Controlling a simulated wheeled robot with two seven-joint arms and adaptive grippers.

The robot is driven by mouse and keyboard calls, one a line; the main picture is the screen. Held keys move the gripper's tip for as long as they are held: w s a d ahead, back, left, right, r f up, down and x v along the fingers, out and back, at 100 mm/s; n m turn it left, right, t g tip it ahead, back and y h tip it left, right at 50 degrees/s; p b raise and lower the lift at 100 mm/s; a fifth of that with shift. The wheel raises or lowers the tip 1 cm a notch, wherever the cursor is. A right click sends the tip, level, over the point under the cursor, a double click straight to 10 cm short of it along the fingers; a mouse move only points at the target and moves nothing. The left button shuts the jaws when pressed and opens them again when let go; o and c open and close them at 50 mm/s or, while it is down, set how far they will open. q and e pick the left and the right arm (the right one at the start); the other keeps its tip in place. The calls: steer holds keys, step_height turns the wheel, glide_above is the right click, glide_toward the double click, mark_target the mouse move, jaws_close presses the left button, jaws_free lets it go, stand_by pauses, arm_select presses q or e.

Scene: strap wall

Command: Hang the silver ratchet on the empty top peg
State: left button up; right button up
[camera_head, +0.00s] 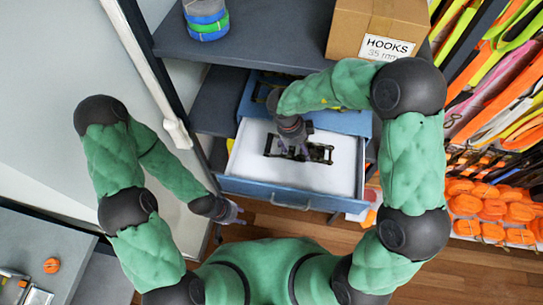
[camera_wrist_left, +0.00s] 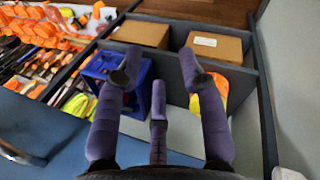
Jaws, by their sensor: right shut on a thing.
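A dark metallic ratchet (camera_head: 321,153) is at the white-lined inside of the open blue drawer (camera_head: 280,190) in the head view. My right gripper (camera_head: 296,150) reaches down from above and is shut on it, hiding its middle. Whether the ratchet touches the liner cannot be told. My left gripper (camera_head: 232,211) is empty and open beside the drawer's left front. Its spread fingers (camera_wrist_left: 160,75) fill the middle of the left wrist view. The empty top peg cannot be made out in either view.
A HOOKS carton (camera_head: 375,30) and a blue-green strap roll (camera_head: 206,18) stand on the shelf above the drawer. Hanging straps (camera_head: 500,90) and orange rolls (camera_head: 488,208) are at the right. A blue crate (camera_wrist_left: 105,70) shows in the left wrist view.

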steer(key=shift+w+f, duration=0.35)
step_height(320, 180, down, 5)
steer(key=shift+s+r, duration=0.1)
step_height(320, 180, down, 4)
steer(key=shift+r+p, duration=0.2)
steer(key=shift+p, duration=0.5)
arm_select(q)
steer(key=shift+w+r, duration=0.25)
steer(key=shift+r, duration=0.35)
arm_select(e)
steer(key=shift+f, duration=0.3)
steer(key=o, duration=1.5)
steer(key=shift+f, duration=0.15)
